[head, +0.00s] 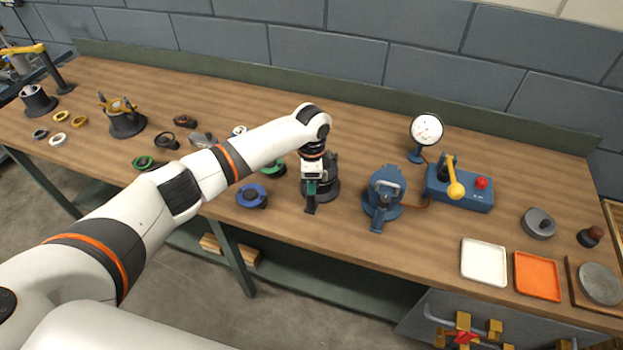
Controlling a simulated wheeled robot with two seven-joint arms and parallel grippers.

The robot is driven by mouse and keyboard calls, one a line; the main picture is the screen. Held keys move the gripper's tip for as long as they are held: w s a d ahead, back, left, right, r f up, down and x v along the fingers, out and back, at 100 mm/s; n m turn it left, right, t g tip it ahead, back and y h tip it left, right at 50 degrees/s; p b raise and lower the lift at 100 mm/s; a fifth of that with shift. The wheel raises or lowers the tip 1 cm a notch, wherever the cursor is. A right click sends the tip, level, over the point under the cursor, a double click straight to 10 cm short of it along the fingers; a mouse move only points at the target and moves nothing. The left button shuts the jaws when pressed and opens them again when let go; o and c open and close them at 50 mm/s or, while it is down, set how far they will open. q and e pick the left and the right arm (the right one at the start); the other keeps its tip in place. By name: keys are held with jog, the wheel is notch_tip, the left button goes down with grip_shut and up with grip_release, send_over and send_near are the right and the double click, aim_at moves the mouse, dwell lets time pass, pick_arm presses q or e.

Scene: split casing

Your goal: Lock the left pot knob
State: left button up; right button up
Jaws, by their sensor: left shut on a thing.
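The dark grey pot (327,187) stands upright on the workbench near the middle. My left arm comes in from the left and bends down over it. My left gripper (311,188) points down at the front of this pot and is shut on its knob. The gripper hides most of the knob, and its turned position cannot be made out. My right gripper is not in view.
A blue ring part (251,196) and a green part (272,168) lie left of the pot. A gauge (426,129) and a blue box with a yellow lever (455,190) stand right. White (484,261) and orange (537,275) trays lie near the front edge.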

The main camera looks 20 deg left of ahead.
pick_arm(q)
jog(key=shift+m, duration=1)
jog(key=shift+r, duration=0.1)
jog(key=o, duration=1)
jog(key=shift+r, duration=0.45)
notch_tip(320, 180, up, 11)
jog(key=b, duration=0.3)
jog(key=shift+b, duration=0.3)
